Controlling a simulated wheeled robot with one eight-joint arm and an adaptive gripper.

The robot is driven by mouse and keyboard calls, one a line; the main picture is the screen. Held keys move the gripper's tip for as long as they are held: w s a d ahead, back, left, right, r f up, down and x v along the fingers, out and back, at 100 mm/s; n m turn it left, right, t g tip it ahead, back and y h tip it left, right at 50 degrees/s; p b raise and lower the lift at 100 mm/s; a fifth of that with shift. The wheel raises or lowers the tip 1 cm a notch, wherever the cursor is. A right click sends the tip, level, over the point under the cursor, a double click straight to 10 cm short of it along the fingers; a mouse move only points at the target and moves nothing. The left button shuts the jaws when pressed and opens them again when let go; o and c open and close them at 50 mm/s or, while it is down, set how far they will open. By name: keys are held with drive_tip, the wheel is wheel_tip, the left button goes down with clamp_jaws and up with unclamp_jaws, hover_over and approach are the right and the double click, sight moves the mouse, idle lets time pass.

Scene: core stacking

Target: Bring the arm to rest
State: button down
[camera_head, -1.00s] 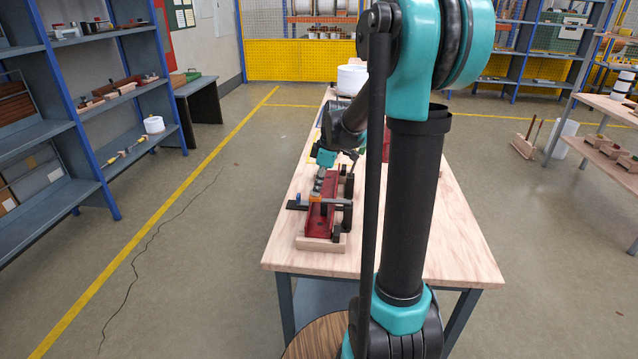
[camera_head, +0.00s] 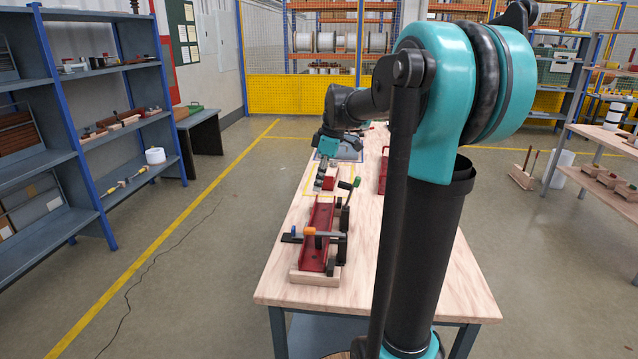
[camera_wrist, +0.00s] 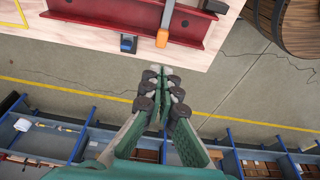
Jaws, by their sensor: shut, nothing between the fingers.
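My arm reaches out high over the workbench (camera_head: 410,297), its elbow bent up at the right of the head view. My gripper (camera_head: 320,182) hangs below the teal wrist, above the bench's left side beyond the red channel fixture (camera_head: 318,235). In the wrist view my gripper (camera_wrist: 162,76) is shut and empty, its fingertips close together. The red channel (camera_wrist: 125,22) lies past the fingertips at the top of that view, apart from them. An orange-handled clamp (camera_wrist: 165,28) and a blue-tipped part (camera_wrist: 128,43) sit along its edge.
Blue shelving (camera_head: 85,110) with small parts stands at left, across the floor's yellow line. A red block (camera_head: 384,175) stands farther back on the bench. A wooden-topped table (camera_head: 605,150) is at right. The bench's near right is clear.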

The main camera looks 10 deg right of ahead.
drive_tip(key=shift+r, duration=0.1)
drive_tip(key=s+f+m, duration=0.2)
drive_tip(key=s+f, duration=0.1)
drive_tip(key=f, duration=0.1)
drive_tip(key=s+d+f+m+t+h, duration=0.1)
drive_tip(key=s+f+m, duration=0.2)
drive_tip(key=s+f, duration=0.1)
drive_tip(key=s+f+m, duration=0.2)
drive_tip(key=s+f, duration=0.1)
drive_tip(key=s, duration=0.1)
drive_tip(key=shift+s+d+f+m+t, duration=0.15)
drive_tip(key=shift+d+f+m+t, duration=0.15)
drive_tip(key=shift+f, duration=0.1)
drive_tip(key=s+d+f+m+t+h, duration=0.1)
drive_tip(key=s+f+m, duration=0.5)
drive_tip(key=s+f, duration=0.3)
drive_tip(key=shift+s+d+f+m+t+h, duration=0.3)
drive_tip(key=shift+s+d+f+m, duration=0.1)
drive_tip(key=shift+s, duration=0.85)
